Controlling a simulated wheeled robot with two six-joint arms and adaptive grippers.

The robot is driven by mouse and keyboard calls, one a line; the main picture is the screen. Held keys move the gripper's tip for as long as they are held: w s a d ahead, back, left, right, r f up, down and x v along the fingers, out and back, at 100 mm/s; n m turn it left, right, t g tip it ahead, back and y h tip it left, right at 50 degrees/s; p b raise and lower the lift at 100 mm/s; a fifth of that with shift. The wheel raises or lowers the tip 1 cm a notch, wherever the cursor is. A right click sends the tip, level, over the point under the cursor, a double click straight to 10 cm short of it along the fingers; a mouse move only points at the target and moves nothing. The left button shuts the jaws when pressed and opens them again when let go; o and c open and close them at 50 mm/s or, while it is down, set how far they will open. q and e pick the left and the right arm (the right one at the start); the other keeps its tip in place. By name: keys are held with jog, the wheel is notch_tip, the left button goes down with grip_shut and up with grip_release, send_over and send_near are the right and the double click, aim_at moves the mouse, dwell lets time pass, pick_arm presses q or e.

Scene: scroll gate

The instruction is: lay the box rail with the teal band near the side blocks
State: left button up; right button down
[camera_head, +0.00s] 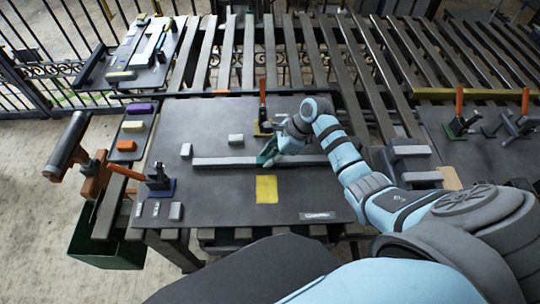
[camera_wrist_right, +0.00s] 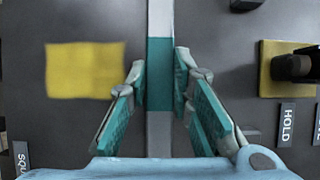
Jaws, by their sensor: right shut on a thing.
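The box rail (camera_head: 225,162) is a long grey bar running left to right across the dark table. Its teal band (camera_wrist_right: 159,70) lies between the fingers of my right gripper (camera_wrist_right: 160,76), which is shut on the rail. In the head view the right gripper (camera_head: 268,156) covers part of the rail. I cannot tell whether the rail touches the table. Small grey blocks (camera_head: 186,150) and (camera_head: 236,140) stand behind the rail, and another grey block (camera_head: 175,211) is at front left. I cannot tell which are the side blocks. My left gripper is out of view.
A yellow patch (camera_head: 266,189) lies in front of the rail; a toggle clamp (camera_head: 159,180) stands at left. An orange-handled clamp (camera_head: 263,115) on a yellow base is behind my gripper. A tray (camera_head: 124,154) holds coloured blocks. Grey stacked blocks (camera_head: 410,149) stand at right.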

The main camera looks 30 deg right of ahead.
jog(key=shift+f, duration=0.1)
jog(key=c, duration=1.3)
grip_release()
jog(key=shift+s, duration=0.15)
jog(key=shift+c, duration=0.2)
jog(key=shift+f, duration=0.1)
jog(key=v, duration=1.2)
